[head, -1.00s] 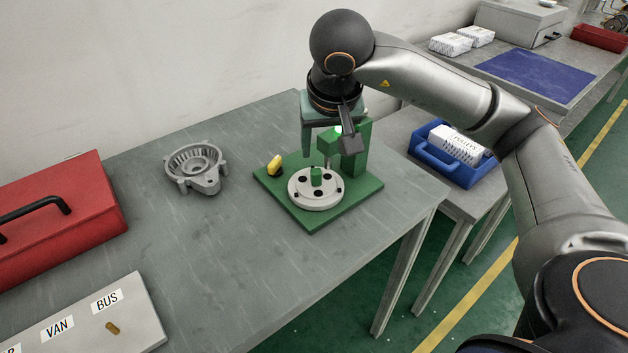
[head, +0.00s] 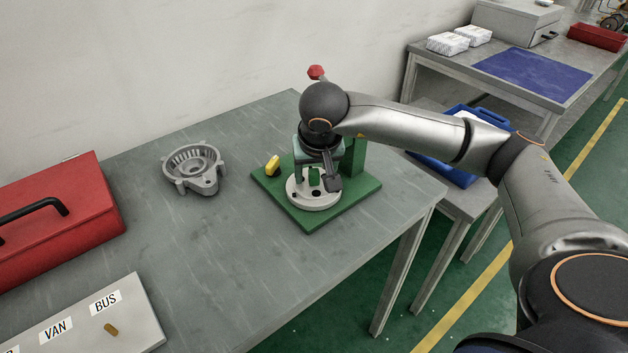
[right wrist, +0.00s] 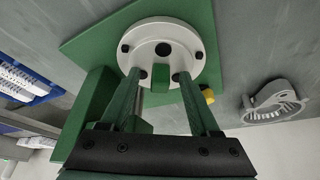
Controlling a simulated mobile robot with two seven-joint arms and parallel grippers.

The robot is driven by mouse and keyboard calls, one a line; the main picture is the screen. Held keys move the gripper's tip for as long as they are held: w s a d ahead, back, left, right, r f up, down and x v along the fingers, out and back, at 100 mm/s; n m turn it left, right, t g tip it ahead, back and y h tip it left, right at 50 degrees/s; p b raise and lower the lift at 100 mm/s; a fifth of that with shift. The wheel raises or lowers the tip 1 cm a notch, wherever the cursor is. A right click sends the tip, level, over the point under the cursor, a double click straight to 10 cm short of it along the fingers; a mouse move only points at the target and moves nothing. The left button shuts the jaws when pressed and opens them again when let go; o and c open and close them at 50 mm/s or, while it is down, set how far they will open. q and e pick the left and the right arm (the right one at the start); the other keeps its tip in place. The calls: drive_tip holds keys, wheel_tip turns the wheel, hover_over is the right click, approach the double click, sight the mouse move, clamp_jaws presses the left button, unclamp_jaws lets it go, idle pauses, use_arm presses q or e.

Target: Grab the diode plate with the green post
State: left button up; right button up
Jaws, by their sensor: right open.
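My right gripper (head: 316,183) is directly over the plate, pointing down. In the right wrist view its open fingers (right wrist: 159,77) stand on either side of the green post (right wrist: 160,70), with a gap on each side. Whether the fingertips touch the disc (right wrist: 190,40) cannot be told. My left gripper is not in view.
A green upright (head: 353,158) rises from the fixture close behind my gripper. A yellow knob (head: 272,165) sits at its left corner. A grey alternator housing (head: 193,167) lies left on the table. A red toolbox (head: 60,245) and labelled board (head: 85,320) are farther left.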

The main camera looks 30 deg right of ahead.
drive_tip(key=shift+c, duration=0.2)
clamp_jaws()
idle(0.4)
